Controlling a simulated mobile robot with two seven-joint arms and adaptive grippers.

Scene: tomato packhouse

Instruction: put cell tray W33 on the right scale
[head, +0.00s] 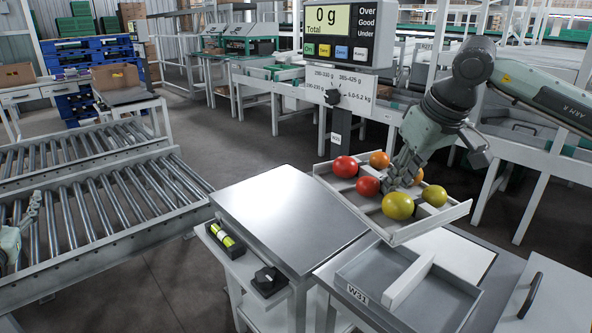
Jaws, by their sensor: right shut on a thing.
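A shallow light-grey cell tray (452,213) is held in the air at right of centre, tilted in the picture. It carries several red, orange and yellow-green tomatoes. I cannot read a label on it. My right gripper (393,186) is shut on this tray near its middle, among the tomatoes; its fingertips are partly hidden. A bare steel platform (290,212) lies left of and below the tray. A pale plate (455,252) shows partly under the tray. The display (341,32) reads 0 g. My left gripper (32,208) is at the left edge, its fingers unclear.
An empty grey tray labelled W31 (358,294) with a divider lies in front of the held tray. A panel with a black handle (530,295) is at lower right. A shelf with a yellow-green level (222,234) adjoins the platform. Roller conveyors (95,210) stand at left.

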